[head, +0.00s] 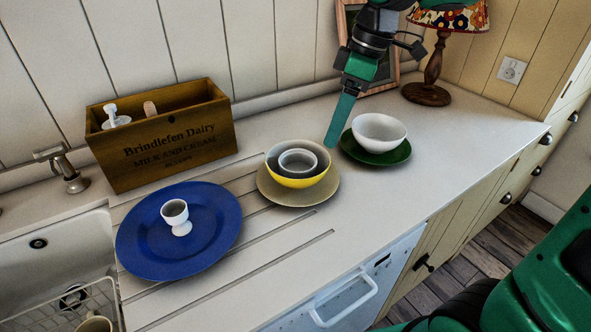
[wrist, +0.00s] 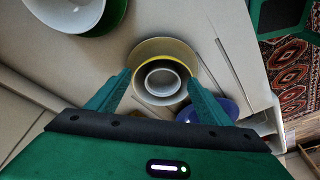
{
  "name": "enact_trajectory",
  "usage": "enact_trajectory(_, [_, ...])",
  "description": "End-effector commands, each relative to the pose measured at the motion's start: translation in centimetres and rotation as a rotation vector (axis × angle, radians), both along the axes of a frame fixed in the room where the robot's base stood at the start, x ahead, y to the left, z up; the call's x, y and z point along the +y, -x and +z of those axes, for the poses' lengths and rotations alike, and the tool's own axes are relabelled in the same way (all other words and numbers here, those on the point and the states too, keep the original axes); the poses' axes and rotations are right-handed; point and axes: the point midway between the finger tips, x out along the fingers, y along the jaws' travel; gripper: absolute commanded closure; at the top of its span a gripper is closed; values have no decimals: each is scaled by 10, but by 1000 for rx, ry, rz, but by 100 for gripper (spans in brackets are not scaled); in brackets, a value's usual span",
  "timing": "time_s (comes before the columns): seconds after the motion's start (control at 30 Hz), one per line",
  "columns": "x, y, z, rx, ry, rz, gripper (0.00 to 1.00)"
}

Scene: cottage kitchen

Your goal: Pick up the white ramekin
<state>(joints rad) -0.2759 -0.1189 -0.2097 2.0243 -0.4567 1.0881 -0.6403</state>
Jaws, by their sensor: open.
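The white ramekin (head: 298,163) sits inside a yellow bowl with a pale interior (head: 303,182), which stands on a beige plate (head: 267,196). In the wrist view the ramekin (wrist: 163,91) appears between my fingers, nested in the yellow bowl (wrist: 182,62). My gripper (head: 334,138) is open and empty, above and to the right of the ramekin in the head view. In the wrist view my gripper (wrist: 160,75) has one finger on each side of the bowl's image. No contact with the bowl shows.
A white bowl (head: 379,131) on a green plate (head: 400,154) stands close on the right. A blue plate (head: 142,243) with a white egg cup (head: 176,212) lies left. Behind are a wooden crate (head: 165,160) and a lamp (head: 432,85). The sink (head: 30,270) is far left.

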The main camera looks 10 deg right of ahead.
Motion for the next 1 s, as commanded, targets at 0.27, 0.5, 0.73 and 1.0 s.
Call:
enact_trajectory(0.27, [53,-12,1,-39,-14,253,27])
enact_trajectory(0.5, [62,-14,-33,-40,-14,252,27])
enact_trajectory(0.73, [65,-14,-47,-41,-13,249,27])
enact_trajectory(1.0, [73,-15,-82,-39,-13,248,27])
